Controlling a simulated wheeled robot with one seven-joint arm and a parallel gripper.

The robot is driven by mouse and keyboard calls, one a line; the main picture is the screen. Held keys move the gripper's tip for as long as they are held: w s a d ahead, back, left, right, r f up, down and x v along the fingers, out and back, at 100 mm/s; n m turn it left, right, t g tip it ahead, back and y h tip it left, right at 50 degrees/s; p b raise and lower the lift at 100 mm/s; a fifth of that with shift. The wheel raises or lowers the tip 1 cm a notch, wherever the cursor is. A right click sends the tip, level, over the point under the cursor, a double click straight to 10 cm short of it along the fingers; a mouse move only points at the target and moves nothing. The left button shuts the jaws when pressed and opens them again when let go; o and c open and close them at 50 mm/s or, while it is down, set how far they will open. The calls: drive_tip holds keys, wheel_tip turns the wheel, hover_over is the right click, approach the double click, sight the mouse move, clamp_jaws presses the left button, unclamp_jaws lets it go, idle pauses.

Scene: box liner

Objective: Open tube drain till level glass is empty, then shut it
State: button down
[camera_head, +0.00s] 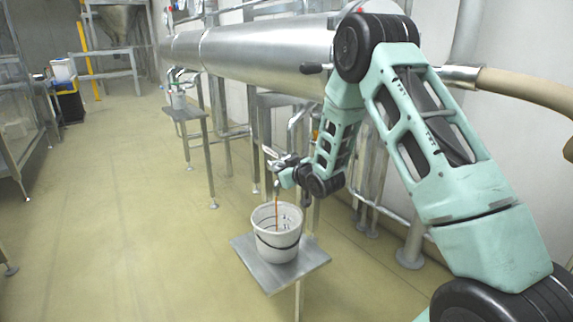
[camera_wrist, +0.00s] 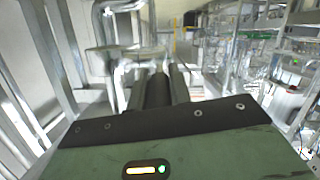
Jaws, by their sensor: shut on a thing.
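A large steel tube (camera_head: 265,48) runs horizontally across the head view. My gripper (camera_head: 274,174) is below it at the drain pipework, above a white bucket (camera_head: 276,243). In the wrist view my gripper's dark fingers (camera_wrist: 158,82) reach to a metal pipe fitting (camera_wrist: 122,57). The jaws are shut on a part there, apparently the drain handle, which the fingers mostly hide. A thin orange-brown streak (camera_head: 276,208), apparently draining liquid, drops from below the gripper into the bucket. I cannot make out the level glass or its level.
The bucket stands on a small metal table (camera_head: 248,262). A second small table (camera_head: 184,113) with a bucket (camera_head: 178,99) is farther back. Steel legs and pipes stand behind my gripper. A beige hose (camera_head: 525,90) is at the right.

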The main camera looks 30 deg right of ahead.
drive_tip(key=r+g+p, duration=0.1)
drive_tip(key=p, duration=0.2)
drive_tip(key=r+g+p, duration=0.1)
drive_tip(key=g+p, duration=0.1)
drive_tip(key=p, duration=0.1)
drive_tip(key=shift+w+r, duration=0.25)
drive_tip(key=shift+w, duration=0.1)
drive_tip(key=p, duration=0.1)
drive_tip(key=g+p, duration=0.1)
drive_tip(key=p, duration=0.1)
drive_tip(key=shift+w+r+g, duration=0.15)
drive_tip(key=shift+w+g, duration=0.05)
drive_tip(key=shift+g, duration=0.1)
drive_tip(key=shift+w+g+p, duration=0.1)
drive_tip(key=shift+g+p, duration=0.2)
drive_tip(key=shift+p, duration=0.15)
drive_tip(key=c, duration=1.3)
unclamp_jaws()
drive_tip(key=v, duration=1.7)
drive_tip(key=shift+r, duration=0.15)
drive_tip(key=shift+a, duration=0.15)
drive_tip(key=shift+c, duration=0.2)
